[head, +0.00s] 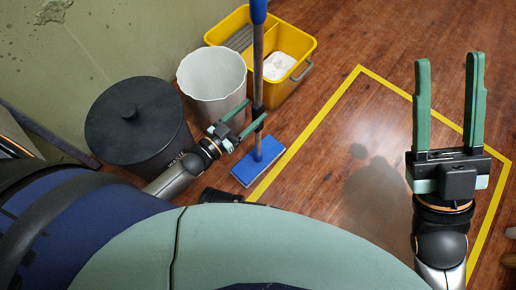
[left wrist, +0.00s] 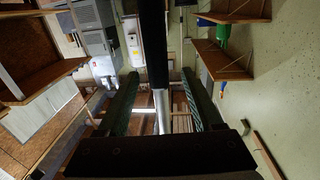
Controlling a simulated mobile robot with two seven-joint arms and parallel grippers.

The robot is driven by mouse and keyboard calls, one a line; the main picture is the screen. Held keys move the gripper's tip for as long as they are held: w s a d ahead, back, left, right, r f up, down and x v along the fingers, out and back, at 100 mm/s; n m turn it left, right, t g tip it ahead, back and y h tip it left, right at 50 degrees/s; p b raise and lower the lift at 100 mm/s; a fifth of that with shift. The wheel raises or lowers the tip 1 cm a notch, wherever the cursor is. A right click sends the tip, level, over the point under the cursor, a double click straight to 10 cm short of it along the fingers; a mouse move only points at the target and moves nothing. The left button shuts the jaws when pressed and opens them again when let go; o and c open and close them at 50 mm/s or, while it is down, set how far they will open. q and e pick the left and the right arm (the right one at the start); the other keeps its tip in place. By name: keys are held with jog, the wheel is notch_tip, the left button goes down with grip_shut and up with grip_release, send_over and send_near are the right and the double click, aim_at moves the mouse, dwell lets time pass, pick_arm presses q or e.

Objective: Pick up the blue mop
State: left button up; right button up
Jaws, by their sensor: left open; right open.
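The blue mop stands upright, with its flat blue head (head: 258,162) on the wood floor and its grey pole (head: 258,70) rising to a blue grip at the top edge. My left gripper (head: 257,113) is open at the lower pole. In the left wrist view the pole (left wrist: 160,110) runs between the two open fingers of this gripper (left wrist: 161,80), with a gap on each side. Whether a finger touches it I cannot tell. My right gripper (head: 448,62) is open and empty, over the floor at the right.
A black lidded bin (head: 135,115) and a white bin (head: 212,85) stand left of the mop by the wall. A yellow mop bucket (head: 303,50) is behind it. Yellow tape (head: 316,118) marks bare floor to the right.

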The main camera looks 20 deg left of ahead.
pick_arm(q)
jog(key=b+x, duration=0.2)
jog(key=x, duration=0.4)
jog(key=shift+w+d, duration=0.1)
jog(key=shift+d, duration=0.05)
jog(key=shift+c, duration=0.4)
grip_shut()
jog(key=shift+r, duration=0.1)
